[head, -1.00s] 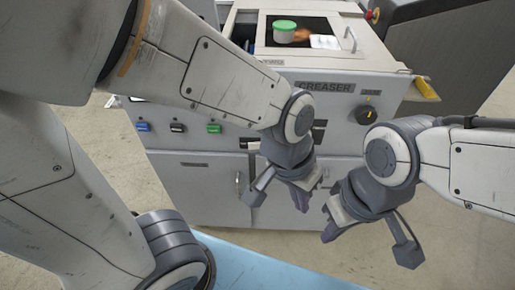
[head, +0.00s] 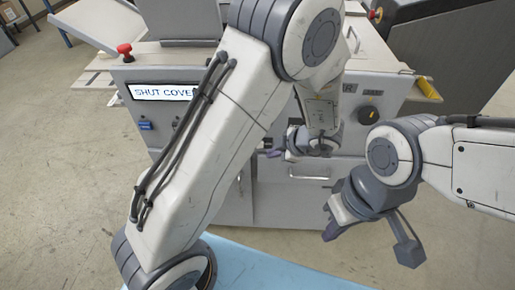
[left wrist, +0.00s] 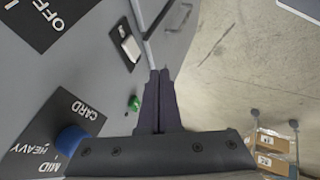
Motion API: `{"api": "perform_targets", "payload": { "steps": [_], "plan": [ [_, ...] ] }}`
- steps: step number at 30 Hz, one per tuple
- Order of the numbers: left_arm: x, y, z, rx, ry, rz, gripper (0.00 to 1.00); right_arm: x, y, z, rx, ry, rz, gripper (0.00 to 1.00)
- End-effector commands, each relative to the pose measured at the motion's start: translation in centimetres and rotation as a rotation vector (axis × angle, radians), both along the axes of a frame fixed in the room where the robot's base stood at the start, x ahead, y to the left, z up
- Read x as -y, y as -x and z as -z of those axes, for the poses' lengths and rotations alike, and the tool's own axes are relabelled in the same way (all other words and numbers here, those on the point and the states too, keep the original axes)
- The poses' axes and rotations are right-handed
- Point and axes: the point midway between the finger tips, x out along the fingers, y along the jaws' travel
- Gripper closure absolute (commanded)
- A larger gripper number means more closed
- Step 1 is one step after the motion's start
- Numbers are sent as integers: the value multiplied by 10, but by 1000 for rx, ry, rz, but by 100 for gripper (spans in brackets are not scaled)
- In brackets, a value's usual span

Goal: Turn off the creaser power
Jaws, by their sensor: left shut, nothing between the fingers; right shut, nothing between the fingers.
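The creaser (head: 335,215) stands ahead, a grey machine with a control panel on its front. A dark round knob (head: 368,113) with a yellow mark is at the panel's right. My left gripper (head: 274,153) is shut and empty in front of the panel. In the left wrist view its closed fingers (left wrist: 160,74) lie near a green button (left wrist: 134,103), a white switch-like part (left wrist: 130,47) and a blue button (left wrist: 72,138). My right gripper (head: 331,230) is shut and empty, low in front of the machine.
A red mushroom button (head: 124,50) tops the creaser's left side. "OFF" (left wrist: 46,16) and "CARD" (left wrist: 83,110) labels show in the left wrist view. A blue surface (head: 260,268) lies at the bottom. The floor at the left is clear.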

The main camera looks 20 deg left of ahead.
Motion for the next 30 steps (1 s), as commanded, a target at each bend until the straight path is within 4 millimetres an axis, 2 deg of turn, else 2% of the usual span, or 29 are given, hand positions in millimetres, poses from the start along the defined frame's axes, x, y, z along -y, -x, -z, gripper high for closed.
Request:
{"api": "perform_targets", "payload": {
  "steps": [7,11,25,30],
  "plan": [
    [0,0,0,1,1,2,100,0,0,0,0,0,0,100],
    [-5,-2,7,-1,0,2,100,0,0,1,0,0,0,100],
    [-55,-26,81,-3,0,2,100,0,0,10,0,0,0,100],
    [-65,-50,78,2,3,1,100,0,0,-2,0,0,0,100]
  ]
}}
